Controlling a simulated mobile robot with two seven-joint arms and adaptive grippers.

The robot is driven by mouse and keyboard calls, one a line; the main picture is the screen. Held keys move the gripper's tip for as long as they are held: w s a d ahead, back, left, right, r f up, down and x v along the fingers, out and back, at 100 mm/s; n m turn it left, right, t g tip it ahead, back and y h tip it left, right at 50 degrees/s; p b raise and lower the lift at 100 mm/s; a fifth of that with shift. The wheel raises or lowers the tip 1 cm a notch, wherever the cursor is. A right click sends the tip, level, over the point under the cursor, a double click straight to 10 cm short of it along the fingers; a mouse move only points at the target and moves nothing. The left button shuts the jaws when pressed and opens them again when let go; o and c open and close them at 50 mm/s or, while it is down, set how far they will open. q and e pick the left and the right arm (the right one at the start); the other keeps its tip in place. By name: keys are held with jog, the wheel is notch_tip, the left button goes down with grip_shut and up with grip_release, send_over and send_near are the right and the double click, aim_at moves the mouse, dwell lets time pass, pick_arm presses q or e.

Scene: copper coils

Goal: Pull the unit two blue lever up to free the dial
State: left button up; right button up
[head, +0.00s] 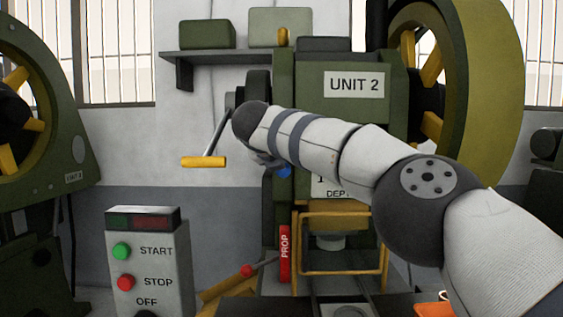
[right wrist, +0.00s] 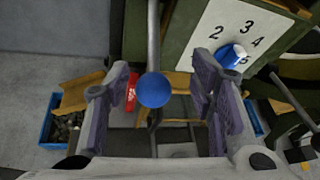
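The unit two machine (head: 310,95) stands in the middle of the head view, with its UNIT 2 plate showing. My right arm reaches across its front. In the right wrist view, the lever's round blue knob (right wrist: 155,90) hangs at the end of a grey rod (right wrist: 154,35). My right gripper (right wrist: 160,84) is open, with the knob between its fingers and gaps on both sides. In the head view the knob (head: 285,171) shows partly below my right gripper (head: 265,160). The dial plate (right wrist: 240,28) shows numbers and a blue-and-white knob (right wrist: 229,58). My left gripper is out of view.
A yellow-handled crank (head: 203,161) juts out left of the machine. A red PROP bar (head: 285,254) stands below it. A START/STOP box (head: 150,265) is at front left. A large flywheel (head: 495,80) is at right. A blue bin (right wrist: 47,120) lies below.

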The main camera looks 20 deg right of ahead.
jog(key=shift+f, duration=0.2)
jog(key=shift+a, duration=0.15)
jog(key=v, duration=1.1)
jog(key=shift+s+r, duration=0.25)
jog(key=shift+s, duration=0.1)
jog(key=shift+a, duration=0.15)
